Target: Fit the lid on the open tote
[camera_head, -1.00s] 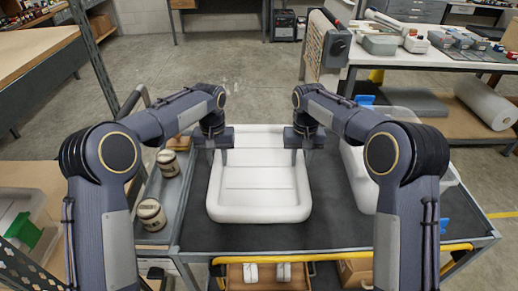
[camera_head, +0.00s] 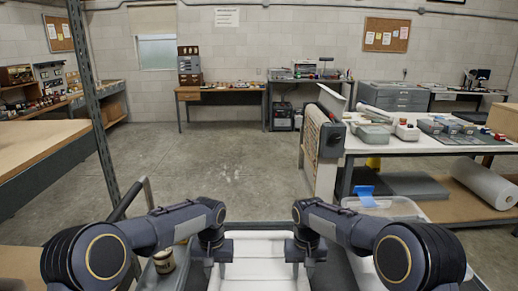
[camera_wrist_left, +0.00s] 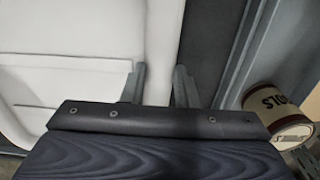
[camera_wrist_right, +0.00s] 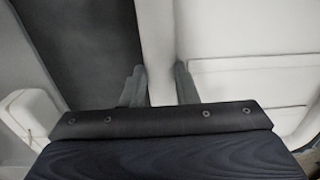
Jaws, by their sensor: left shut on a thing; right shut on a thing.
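A white, shallow, rimmed panel that looks like the lid (camera_head: 258,248) lies between my two grippers in the head view. Its near part is cut off by the picture's bottom edge. My left gripper (camera_head: 212,264) is shut on its left rim, and the rim shows between the fingers in the left wrist view (camera_wrist_left: 158,70). My right gripper (camera_head: 306,264) is shut on its right rim, seen in the right wrist view (camera_wrist_right: 157,70). A translucent tote (camera_head: 393,207) with a blue latch (camera_head: 366,196) stands to the right, partly hidden by my right arm.
A labelled jar (camera_head: 164,261) stands left of the lid and also shows in the left wrist view (camera_wrist_left: 276,112). A dark post (camera_head: 96,110) rises at left. A workbench (camera_head: 420,143) with boxes stands at right. The floor (camera_head: 230,150) ahead is clear.

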